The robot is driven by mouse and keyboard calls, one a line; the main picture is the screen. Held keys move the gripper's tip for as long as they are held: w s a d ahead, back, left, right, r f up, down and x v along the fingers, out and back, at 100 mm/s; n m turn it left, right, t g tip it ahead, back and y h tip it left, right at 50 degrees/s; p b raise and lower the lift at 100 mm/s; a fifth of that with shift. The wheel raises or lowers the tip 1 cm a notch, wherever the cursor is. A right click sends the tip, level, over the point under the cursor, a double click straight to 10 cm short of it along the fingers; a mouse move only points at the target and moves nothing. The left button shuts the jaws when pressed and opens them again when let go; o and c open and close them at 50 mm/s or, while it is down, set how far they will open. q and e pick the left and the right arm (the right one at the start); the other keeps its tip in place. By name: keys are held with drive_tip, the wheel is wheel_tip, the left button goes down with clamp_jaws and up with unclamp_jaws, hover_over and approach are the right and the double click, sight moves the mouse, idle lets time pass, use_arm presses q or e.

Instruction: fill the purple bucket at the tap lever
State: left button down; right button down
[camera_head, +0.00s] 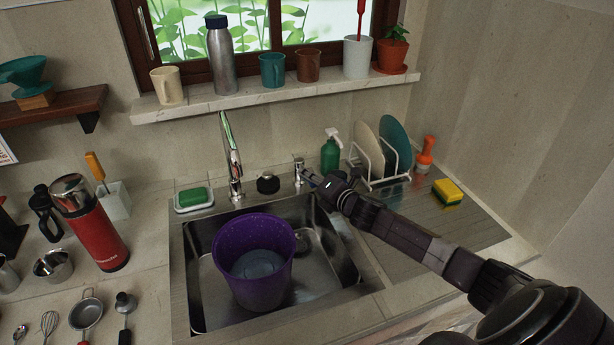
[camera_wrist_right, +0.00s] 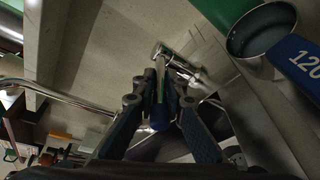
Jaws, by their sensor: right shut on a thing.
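The purple bucket (camera_head: 272,284) stands upright in the metal sink, its mouth facing up. A paler grey-blue round area shows inside it; I cannot tell whether this is water or the bucket's floor. The chrome tap spout (camera_head: 231,150) rises behind the sink, and I see no stream from it. The tap lever (camera_head: 299,168) stands right of the spout. My right gripper (camera_head: 311,179) is at the lever. In the right wrist view, its fingers (camera_wrist_right: 162,98) are closed around the lever's rod (camera_wrist_right: 161,72), with a blue tip between them. My left gripper is out of view.
A green soap bottle (camera_head: 330,152) and a dish rack (camera_head: 377,168) with plates stand close to my right gripper. A soap dish (camera_head: 194,204) is left of the spout. A red flask (camera_head: 97,232) and utensils occupy the left counter. A yellow sponge (camera_head: 448,191) lies right.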

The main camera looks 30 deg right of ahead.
drive_tip(key=shift+w+a+m+g+h+b, duration=0.15)
drive_tip(key=shift+a+m+h, duration=0.2)
drive_tip(key=shift+m+h, duration=0.4)
drive_tip(key=shift+w+a+m+g+h+b, duration=0.15)
drive_tip(key=shift+a+m+h, duration=0.25)
drive_tip(key=shift+h, duration=0.5)
drive_tip(key=shift+w+a+m+g+h+b, duration=0.15)
drive_tip(key=shift+a+m+h, duration=0.15)
drive_tip(key=shift+m+h, duration=0.45)
drive_tip(key=c, duration=2)
unclamp_jaws()
drive_tip(key=v, duration=1.2)
drive_tip(key=shift+f, duration=0.1)
